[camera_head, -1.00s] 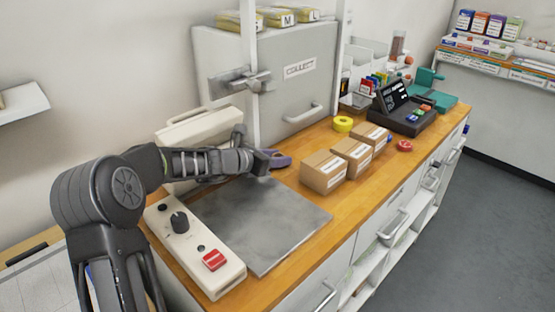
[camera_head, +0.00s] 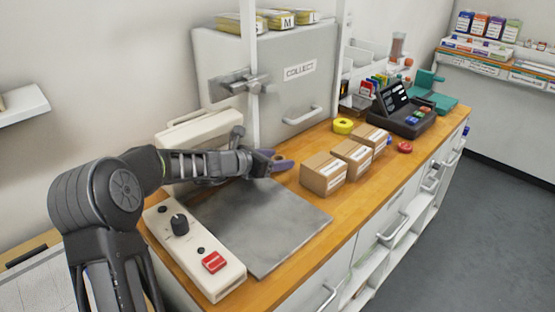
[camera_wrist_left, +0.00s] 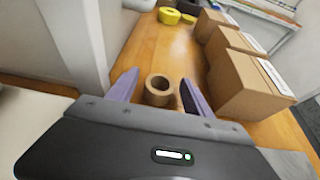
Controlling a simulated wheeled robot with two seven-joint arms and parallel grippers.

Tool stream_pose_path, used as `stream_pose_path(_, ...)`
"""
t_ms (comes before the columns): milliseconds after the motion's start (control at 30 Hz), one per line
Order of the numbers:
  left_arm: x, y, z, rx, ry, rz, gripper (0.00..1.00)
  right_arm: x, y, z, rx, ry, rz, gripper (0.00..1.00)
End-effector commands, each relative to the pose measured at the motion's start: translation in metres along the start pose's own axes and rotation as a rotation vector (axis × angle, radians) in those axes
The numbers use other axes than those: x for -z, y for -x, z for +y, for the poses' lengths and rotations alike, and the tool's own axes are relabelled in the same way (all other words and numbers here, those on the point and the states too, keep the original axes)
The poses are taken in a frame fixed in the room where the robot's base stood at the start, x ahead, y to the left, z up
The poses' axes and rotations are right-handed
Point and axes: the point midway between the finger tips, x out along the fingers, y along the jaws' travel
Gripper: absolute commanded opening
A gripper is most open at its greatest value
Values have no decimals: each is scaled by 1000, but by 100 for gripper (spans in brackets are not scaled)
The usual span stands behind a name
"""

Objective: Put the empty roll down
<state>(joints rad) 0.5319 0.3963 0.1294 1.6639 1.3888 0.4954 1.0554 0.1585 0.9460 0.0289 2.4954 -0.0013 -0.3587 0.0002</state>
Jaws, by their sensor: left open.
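The empty roll (camera_wrist_left: 157,99) is a short brown cardboard tube, upright on the wooden counter in the left wrist view, with its open hole facing up. My left gripper (camera_wrist_left: 159,94) is open, with one purple finger on each side of the roll. A gap shows between the roll and each finger. In the head view the left gripper (camera_head: 279,160) is low over the counter, beyond the grey plate and left of the boxes; the roll is mostly hidden there. My right gripper is not in view.
Several cardboard boxes (camera_head: 324,174) stand in a row right of the gripper. A yellow tape roll (camera_head: 343,125) and a red roll (camera_head: 404,147) lie farther along. The grey COLLECT cabinet (camera_head: 290,75) stands behind. The grey plate (camera_head: 258,225) in front is bare.

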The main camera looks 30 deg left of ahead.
Motion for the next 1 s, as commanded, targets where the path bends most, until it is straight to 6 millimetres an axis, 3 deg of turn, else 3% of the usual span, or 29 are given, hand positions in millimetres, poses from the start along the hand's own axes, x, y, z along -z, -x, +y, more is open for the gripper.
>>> stream_pose_path(600, 0, 107, 1, -4, 0, 0, 59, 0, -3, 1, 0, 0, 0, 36)
stream_pose_path(1000, 1, 116, 0, 0, 1, 0, 59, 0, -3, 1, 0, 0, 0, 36)
